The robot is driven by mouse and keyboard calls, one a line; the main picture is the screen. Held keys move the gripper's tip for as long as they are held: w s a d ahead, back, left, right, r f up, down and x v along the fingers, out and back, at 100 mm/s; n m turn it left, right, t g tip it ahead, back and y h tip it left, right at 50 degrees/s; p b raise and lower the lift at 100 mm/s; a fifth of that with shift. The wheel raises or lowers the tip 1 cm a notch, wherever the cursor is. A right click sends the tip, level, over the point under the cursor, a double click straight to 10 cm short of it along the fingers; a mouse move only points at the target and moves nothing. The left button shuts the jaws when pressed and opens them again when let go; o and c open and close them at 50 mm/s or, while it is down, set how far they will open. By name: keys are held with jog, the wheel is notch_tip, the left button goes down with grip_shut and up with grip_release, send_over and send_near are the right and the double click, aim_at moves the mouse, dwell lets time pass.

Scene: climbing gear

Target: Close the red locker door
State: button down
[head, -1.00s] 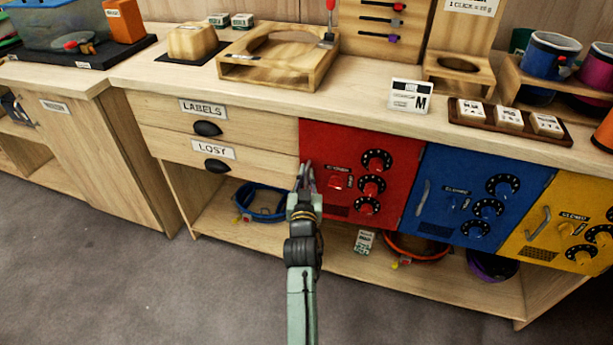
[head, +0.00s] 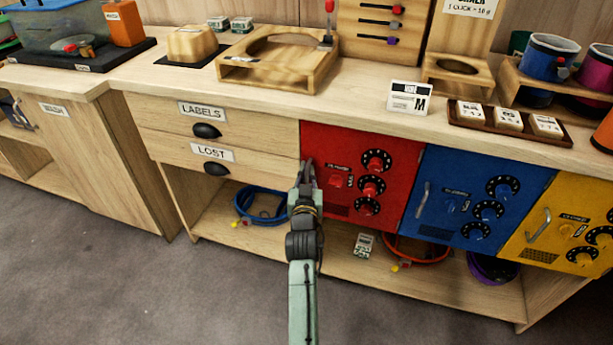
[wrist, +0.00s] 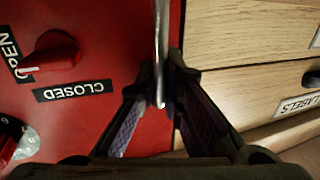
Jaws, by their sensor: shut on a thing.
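The red locker door (head: 340,160) is at the middle of the head view and looks about flush with the cabinet front. It fills the left of the wrist view (wrist: 95,95). A red knob (wrist: 50,57) sits between the OPEN and CLOSED labels, its white pointer beside OPEN. My gripper (head: 308,172) is at the door's left edge. In the wrist view, its fingers are shut on the metal door handle (wrist: 161,45). My gripper hides most of the handle in the head view.
Drawers (head: 180,125) adjoin the red door on the left. A blue locker (head: 470,195) and a yellow locker (head: 575,225) stand to its right. The floor in front is clear.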

jog(key=c, duration=2)
grip_release()
jog(key=shift+w, duration=0.15)
jog(key=shift+s+f, duration=0.1)
jog(key=shift+s, duration=0.15)
jog(key=s, duration=1.1)
jog(key=shift+s+a+r, duration=0.2)
jog(key=shift+s+a, duration=0.05)
jog(key=shift+s, duration=0.05)
